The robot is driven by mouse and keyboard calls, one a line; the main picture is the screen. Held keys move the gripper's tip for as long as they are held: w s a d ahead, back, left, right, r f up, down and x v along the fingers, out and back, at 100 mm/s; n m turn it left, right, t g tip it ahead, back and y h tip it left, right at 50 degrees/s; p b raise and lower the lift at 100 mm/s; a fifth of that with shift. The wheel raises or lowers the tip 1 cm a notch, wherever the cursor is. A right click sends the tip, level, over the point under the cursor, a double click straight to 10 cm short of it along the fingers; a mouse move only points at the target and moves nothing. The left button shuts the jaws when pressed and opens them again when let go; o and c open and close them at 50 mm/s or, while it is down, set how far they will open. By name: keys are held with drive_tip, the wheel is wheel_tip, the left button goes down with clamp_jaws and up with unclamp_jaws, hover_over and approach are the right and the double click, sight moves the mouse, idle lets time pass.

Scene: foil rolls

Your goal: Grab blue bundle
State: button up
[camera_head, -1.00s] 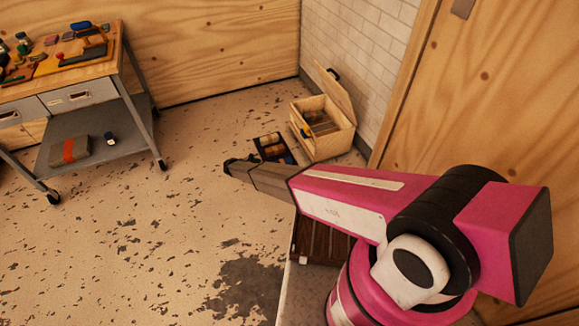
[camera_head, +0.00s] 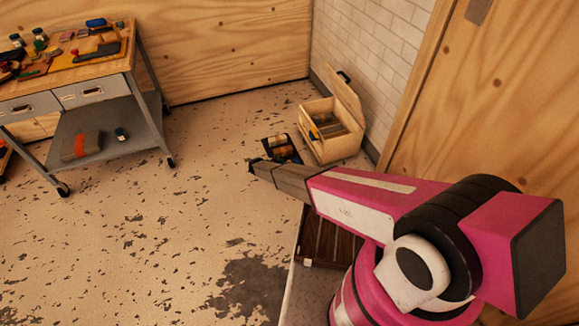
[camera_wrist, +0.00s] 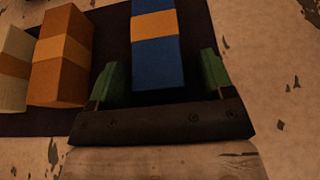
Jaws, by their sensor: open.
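The blue bundle (camera_wrist: 157,70) with an orange band shows in the wrist view. It lies on a dark mat (camera_wrist: 112,28), in line with the gap between my fingers. My gripper (camera_wrist: 158,80) is open, with a green finger on each side of the bundle's near end. I cannot tell how far above the bundle the fingers are. In the head view my gripper (camera_head: 255,167) is low over the floor by the mat (camera_head: 291,155), and the arm hides the blue bundle.
An orange-brown bundle (camera_wrist: 63,58) and a cream bundle (camera_wrist: 13,68) lie left of the blue one. An open wooden box (camera_head: 340,146) stands just behind the mat against the brick wall. A metal workbench (camera_head: 110,130) stands at the left. The floor between is clear.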

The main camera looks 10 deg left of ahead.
drive_tip(key=shift+w+d+f, duration=0.1)
drive_tip(key=shift+d, duration=0.1)
drive_tip(key=shift+c, duration=0.3)
drive_tip(key=c, duration=1)
